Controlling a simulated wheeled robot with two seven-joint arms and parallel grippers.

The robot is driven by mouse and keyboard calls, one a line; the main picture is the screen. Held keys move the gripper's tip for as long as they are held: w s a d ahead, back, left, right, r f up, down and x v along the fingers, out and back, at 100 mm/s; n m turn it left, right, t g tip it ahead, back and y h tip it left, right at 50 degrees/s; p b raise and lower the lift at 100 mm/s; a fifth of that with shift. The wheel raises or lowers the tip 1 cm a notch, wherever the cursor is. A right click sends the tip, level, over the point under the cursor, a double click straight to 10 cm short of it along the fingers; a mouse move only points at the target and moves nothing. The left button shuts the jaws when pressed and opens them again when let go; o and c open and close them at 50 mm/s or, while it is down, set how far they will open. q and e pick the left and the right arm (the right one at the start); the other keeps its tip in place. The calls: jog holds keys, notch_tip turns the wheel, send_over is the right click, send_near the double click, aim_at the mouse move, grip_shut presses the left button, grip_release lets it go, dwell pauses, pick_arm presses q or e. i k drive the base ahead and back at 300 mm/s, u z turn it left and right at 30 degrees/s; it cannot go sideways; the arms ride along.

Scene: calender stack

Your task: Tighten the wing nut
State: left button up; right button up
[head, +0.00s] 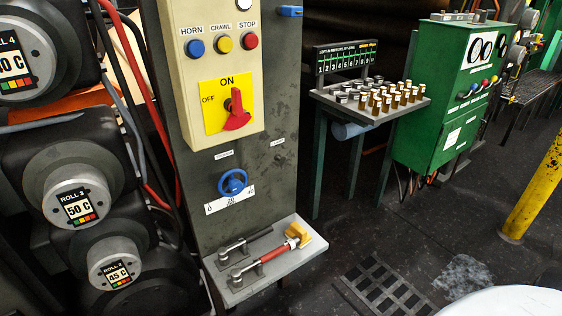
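No part is clearly recognisable as a wing nut at this size. A grey shelf (225,291) sticks out at the foot of the grey column. On it lies a red rod (273,254) with a yellow piece (299,234) at its right end and metal fittings at its left end. A second, darker metal rod (246,241) lies behind it, roughly parallel. A blue handwheel (233,183) sits on the column above the shelf, over a white scale plate. Neither of my grippers is in view.
A cream control panel (213,142) with a red rotary switch (236,112) is above. Dark rollers with round gauges (78,208) crowd the left. A tray of small brass-coloured pieces (420,101), a green cabinet (430,130) and a yellow post (535,190) stand right.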

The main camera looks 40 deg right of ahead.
aim_at(282, 160)
jog(key=u, duration=2.1)
jog(key=k, duration=1.05)
jog(key=z, duration=1.8)
jog(key=i, duration=0.5)
jog(key=u, duration=0.05)
